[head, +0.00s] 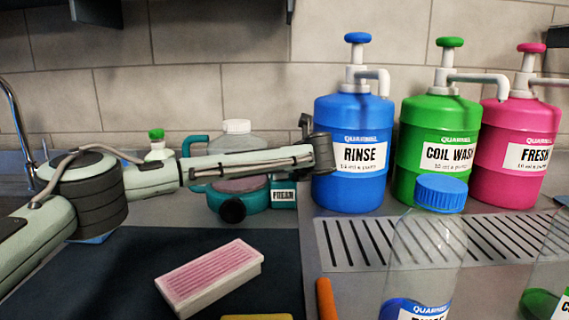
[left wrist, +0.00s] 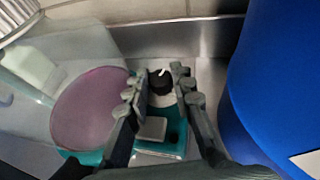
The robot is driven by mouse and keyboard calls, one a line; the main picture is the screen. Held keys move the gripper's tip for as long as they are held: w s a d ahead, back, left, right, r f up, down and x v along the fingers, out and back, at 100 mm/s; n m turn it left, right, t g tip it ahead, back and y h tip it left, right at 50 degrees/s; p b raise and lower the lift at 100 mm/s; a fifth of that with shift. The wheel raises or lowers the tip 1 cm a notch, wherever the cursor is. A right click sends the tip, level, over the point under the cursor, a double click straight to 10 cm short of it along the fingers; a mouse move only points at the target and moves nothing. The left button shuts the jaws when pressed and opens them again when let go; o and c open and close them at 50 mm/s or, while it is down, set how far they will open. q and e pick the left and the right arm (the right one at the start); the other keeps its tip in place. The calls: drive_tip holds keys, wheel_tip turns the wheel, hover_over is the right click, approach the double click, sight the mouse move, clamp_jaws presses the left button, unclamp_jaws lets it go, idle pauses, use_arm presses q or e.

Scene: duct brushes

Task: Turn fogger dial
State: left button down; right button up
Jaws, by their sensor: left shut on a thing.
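The fogger (head: 258,203) stands at the back of the counter, teal with a clear tank, white cap, black nozzle and partly covered label. My left arm crosses in front of it. My left gripper (left wrist: 159,84) reaches down beside the fogger. In the left wrist view its two fingers stand on either side of the small black dial (left wrist: 160,86), which has a white pointer mark, and are shut on it. The fogger's teal base (left wrist: 178,128) shows under the fingers. In the head view the dial and fingertips are hidden. My right gripper is not in view.
A blue rinse jug (head: 352,190) stands close right of my left gripper, with green (head: 434,180) and pink (head: 515,180) jugs beyond. A clear bottle (head: 425,245) with a blue cap stands in front. A pink-topped brush block (head: 210,275) lies on the dark mat (head: 130,260).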

use_arm(q)
drive_tip(key=shift+d+n+g+y, duration=0.25)
drive_tip(key=shift+n+g+y, duration=0.15)
drive_tip(key=shift+n+y, duration=0.65)
drive_tip(key=shift+a+n+g+y, duration=0.1)
drive_tip(key=shift+n+g+y, duration=0.2)
drive_tip(key=shift+n+y, duration=0.2)
drive_tip(key=c, duration=1.6)
unclamp_jaws()
drive_tip(key=v, duration=1.2)
